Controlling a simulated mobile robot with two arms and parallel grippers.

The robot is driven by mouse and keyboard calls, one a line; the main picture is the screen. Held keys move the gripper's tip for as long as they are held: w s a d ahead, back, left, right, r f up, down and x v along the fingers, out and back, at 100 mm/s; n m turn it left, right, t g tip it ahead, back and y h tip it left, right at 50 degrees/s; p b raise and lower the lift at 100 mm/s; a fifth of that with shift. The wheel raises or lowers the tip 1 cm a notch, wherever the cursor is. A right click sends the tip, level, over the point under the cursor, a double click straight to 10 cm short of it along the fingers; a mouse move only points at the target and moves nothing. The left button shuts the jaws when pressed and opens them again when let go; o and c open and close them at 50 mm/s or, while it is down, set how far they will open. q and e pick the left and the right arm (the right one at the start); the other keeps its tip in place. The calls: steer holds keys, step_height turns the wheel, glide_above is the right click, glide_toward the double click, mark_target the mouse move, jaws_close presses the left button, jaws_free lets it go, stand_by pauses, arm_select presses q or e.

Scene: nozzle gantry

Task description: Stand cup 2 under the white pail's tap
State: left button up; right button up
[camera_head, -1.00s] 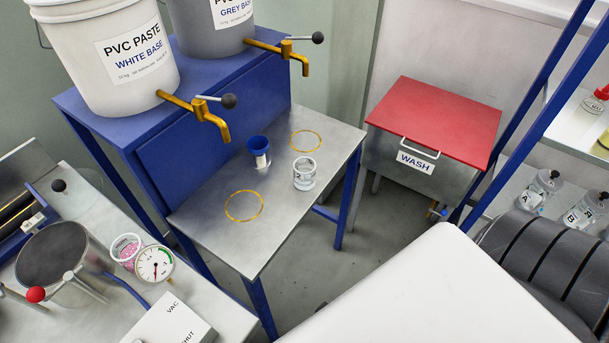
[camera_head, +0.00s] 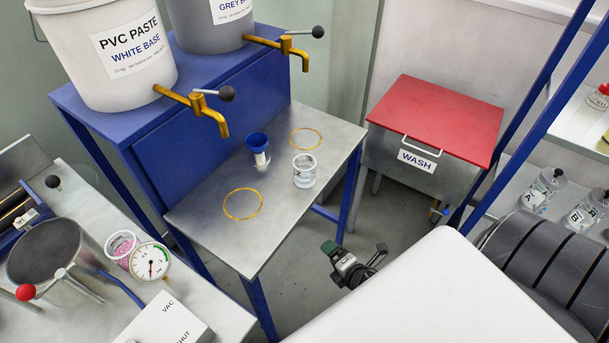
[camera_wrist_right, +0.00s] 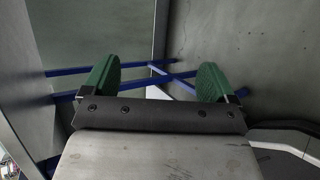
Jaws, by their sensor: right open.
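The white pail (camera_head: 100,50), labelled PVC PASTE WHITE BASE, stands on a blue stand, and its brass tap (camera_head: 205,105) has a black ball lever. A yellow ring (camera_head: 243,204) marks the steel shelf below it. A clear cup with a white rim (camera_head: 304,171) and a blue cup (camera_head: 258,149) stand on the shelf, off the rings. A cup with pink contents (camera_head: 121,247) stands on the left bench. I cannot read which is cup 2. My right gripper (camera_head: 331,249) is low beyond the shelf's right edge; the right wrist view shows its green fingers (camera_wrist_right: 155,80) apart and empty.
A grey pail (camera_head: 212,22) has its own tap over a second yellow ring (camera_head: 305,139). A red-lidded WASH bin (camera_head: 435,118) stands to the right. Blue shelf legs (camera_head: 348,190) are close to my right gripper. A gauge (camera_head: 150,262) stands on the left bench.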

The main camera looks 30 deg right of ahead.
steer(key=w+d+r+n+t+y, duration=0.15)
steer(key=w+r+n+t, duration=0.3)
steer(key=r+n, duration=0.6)
steer(key=n+t+y+b, duration=0.1)
steer(key=n+y, duration=0.1)
steer(key=n, duration=0.5)
glide_toward(298, 161)
steer(key=shift+w+a+r+p, duration=0.2)
steer(key=shift+w+p, duration=0.1)
steer(key=shift+w, duration=0.15)
steer(key=shift+w+a+r+p, duration=0.15)
steer(key=shift+w+p, duration=0.15)
steer(key=shift+w, duration=0.2)
steer(key=shift+w+a+f+p, duration=0.1)
steer(key=shift+w+p, duration=0.1)
steer(key=shift+w, duration=0.8)
steer(key=shift+w+a+f+p, duration=0.1)
steer(key=shift+w+a+p, duration=0.1)
steer(key=shift+w, duration=0.8)
steer(key=shift+w+a+f+p, duration=0.1)
steer(key=shift+w+f+p, duration=0.1)
steer(key=shift+w, duration=0.85)
